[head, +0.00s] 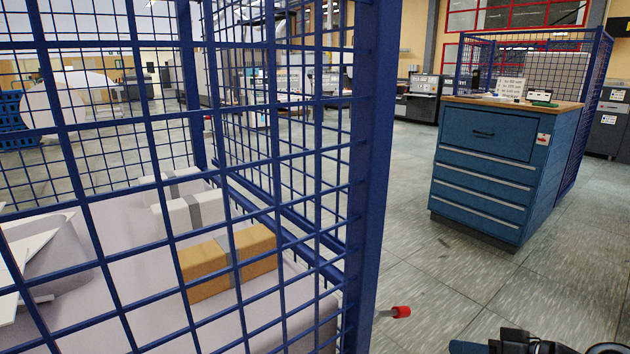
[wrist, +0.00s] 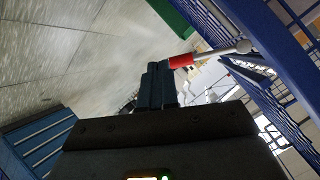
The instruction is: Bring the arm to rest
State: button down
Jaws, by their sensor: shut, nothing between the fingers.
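My gripper (wrist: 159,72) shows in the wrist view with its dark fingers together and nothing between them. The red end of a metal lever handle (wrist: 182,61) appears just right of the fingertips there; I cannot tell whether they touch. In the head view the red-ended handle (head: 400,312) sticks out to the right from the blue cage post. A dark part of my arm (head: 525,345) shows at the bottom right edge, apart from the handle. The rest of the arm is out of the frame.
A blue mesh cage (head: 372,180) fills the left and middle, with boxes (head: 225,262) on a pale surface behind it. Grey tiled floor (head: 420,250) lies open between cage and cabinet.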

jog(key=s+a+f+m+t+h, duration=0.15)
jog(key=s+f, duration=0.25)
jog(key=s, duration=0.4)
jog(key=s+a+f+m+h, duration=0.1)
jog(key=s+a+f+h, duration=0.15)
jog(key=s, duration=0.45)
jog(key=s+a+f+m+t+h, duration=0.1)
jog(key=s+f+h, duration=0.25)
jog(key=s, duration=0.45)
jog(key=s+a+r+n+t, duration=0.1)
jog(key=s+r+n+t, duration=0.2)
jog(key=s+r, duration=1.3)
jog(key=s, duration=0.3)
jog(key=shift+r+h, duration=0.2)
jog(key=shift+h, duration=0.15)
jog(key=shift+a, duration=0.1)
